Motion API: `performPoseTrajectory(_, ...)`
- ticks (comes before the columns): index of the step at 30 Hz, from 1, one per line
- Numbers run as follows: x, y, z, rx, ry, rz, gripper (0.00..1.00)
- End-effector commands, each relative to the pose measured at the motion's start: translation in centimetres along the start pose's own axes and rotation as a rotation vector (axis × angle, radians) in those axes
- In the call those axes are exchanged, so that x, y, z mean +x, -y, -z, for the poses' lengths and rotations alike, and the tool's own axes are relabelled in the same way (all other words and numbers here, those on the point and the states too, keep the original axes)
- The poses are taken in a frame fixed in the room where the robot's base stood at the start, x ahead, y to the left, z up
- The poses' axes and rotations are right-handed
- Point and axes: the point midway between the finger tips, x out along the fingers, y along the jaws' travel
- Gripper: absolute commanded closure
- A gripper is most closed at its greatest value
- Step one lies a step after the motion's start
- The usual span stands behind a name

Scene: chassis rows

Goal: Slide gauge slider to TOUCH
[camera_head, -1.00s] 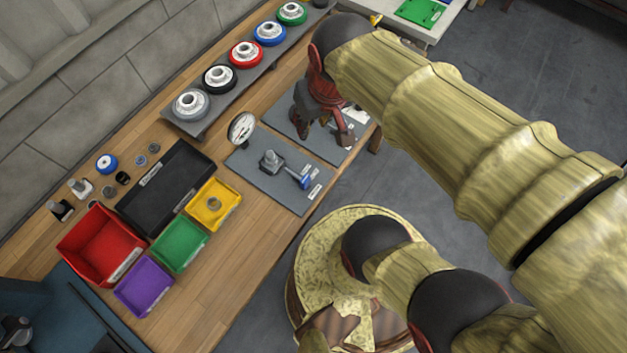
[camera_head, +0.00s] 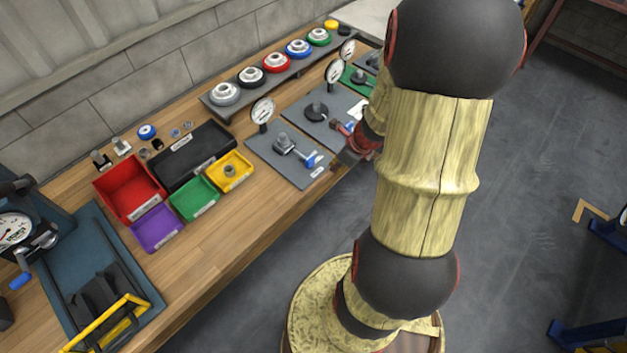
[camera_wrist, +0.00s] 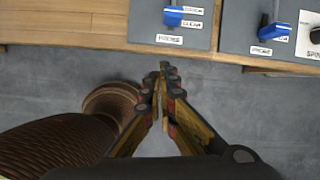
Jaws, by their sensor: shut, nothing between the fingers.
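Grey gauge plates lie along the bench's front edge. The nearer plate (camera_head: 262,150) carries a dial gauge (camera_head: 262,112), a grey block and a slider with a blue handle (camera_head: 312,159). In the wrist view, this blue handle (camera_wrist: 173,17) sits beside two small labels, the lower reading CLEAR; the upper is hard to read. A second plate (camera_wrist: 238,35) has another blue slider handle (camera_wrist: 272,32). I cannot tell which slider is the task's. My gripper (camera_wrist: 163,72) is shut and empty, in front of the bench edge, apart from both handles. The arm partly hides the second plate in the head view.
Red (camera_head: 131,190), green (camera_head: 195,199), purple (camera_head: 158,228) and yellow (camera_head: 232,171) bins stand left of the plates. A rack (camera_head: 222,112) of coloured-ring parts runs behind. A brown ribbed round object (camera_wrist: 62,142) is below left in the wrist view. Floor before the bench is open.

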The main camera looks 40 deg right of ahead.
Motion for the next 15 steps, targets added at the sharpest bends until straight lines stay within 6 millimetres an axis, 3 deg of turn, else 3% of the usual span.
performPoseTrajectory(8,0.7,0.5,0.1,0.142,-0.003,0.019,1.00)
performPoseTrajectory(15,4.7,0.4,0.3,0.138,-0.003,0.016,1.00)
